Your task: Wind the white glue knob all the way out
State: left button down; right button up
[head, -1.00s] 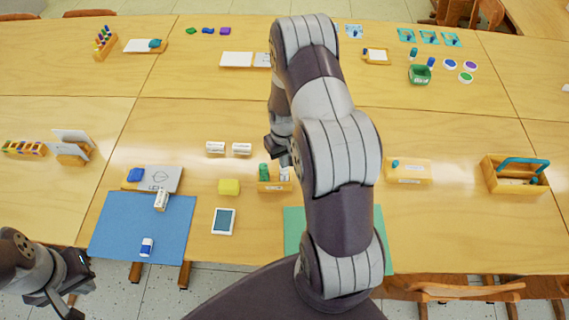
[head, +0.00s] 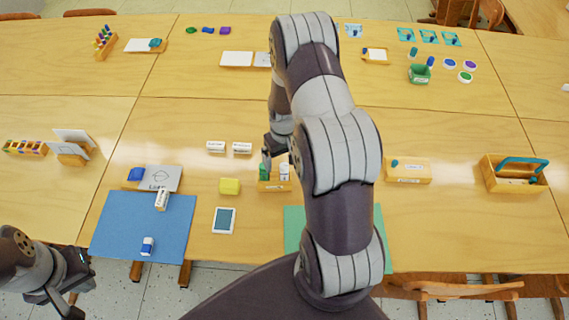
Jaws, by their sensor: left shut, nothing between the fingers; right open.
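A white glue stick (head: 284,172) stands upright at the right side of a small wooden holder (head: 275,187). A green glue stick (head: 263,173) stands beside it on the left. The knob is too small to make out. My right gripper (head: 268,158) reaches down just above the holder, close to the green stick and left of the white one. It is open; its fingers are partly hidden by my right arm. My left gripper (head: 72,302) is shut and empty at the lower left, off the table's front edge.
A yellow block (head: 229,186) and a small tablet (head: 223,220) are left of the holder. Two white labelled boxes (head: 241,148) stand behind it. A wooden box (head: 408,172) is to the right. A blue mat (head: 110,235) lies at the front left.

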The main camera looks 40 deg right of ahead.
aim_at(284, 167)
dwell(0.3)
jog(key=shift+r+n+p, duration=0.1)
jog(key=shift+n+p, duration=0.2)
jog(key=shift+n, duration=0.6)
jog(key=n, duration=0.2)
jog(key=shift+n, duration=1.5)
jog(key=shift+f+b, duration=0.6)
jog(key=shift+f, duration=0.7)
jog(key=shift+c, duration=0.4)
jog(key=c, duration=1.4)
jog(key=shift+c, duration=0.2)
